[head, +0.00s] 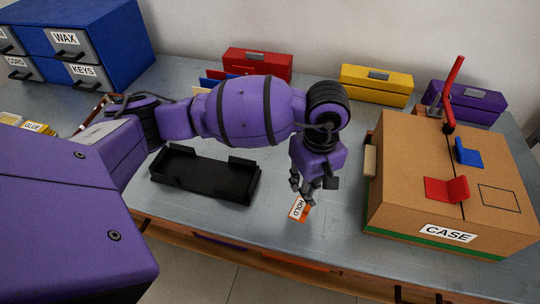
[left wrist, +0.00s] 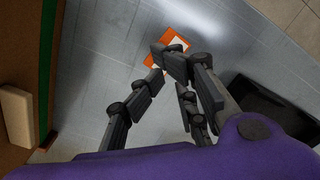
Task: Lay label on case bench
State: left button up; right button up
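The label (head: 297,211), an orange-bordered white card reading HOLD, is near the front edge of the grey bench. It also shows in the left wrist view (left wrist: 178,35), partly covered by a fingertip. My left gripper (head: 309,192) points down at the label's far end. In the left wrist view its dark fingers (left wrist: 165,66) come close together at the label; whether they grip it is unclear. The cardboard case (head: 410,160), marked CASE, stands at the right. Its top bears a black square outline (head: 500,198). My right gripper is not in view.
A black tray (head: 205,180) lies left of the label. Red, yellow and purple boxes (head: 377,85) line the back. Blue drawers (head: 85,35) stand back left.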

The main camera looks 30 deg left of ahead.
pick_arm(q)
notch_tip(320, 180, up, 7)
jog(key=shift+r, duration=0.15)
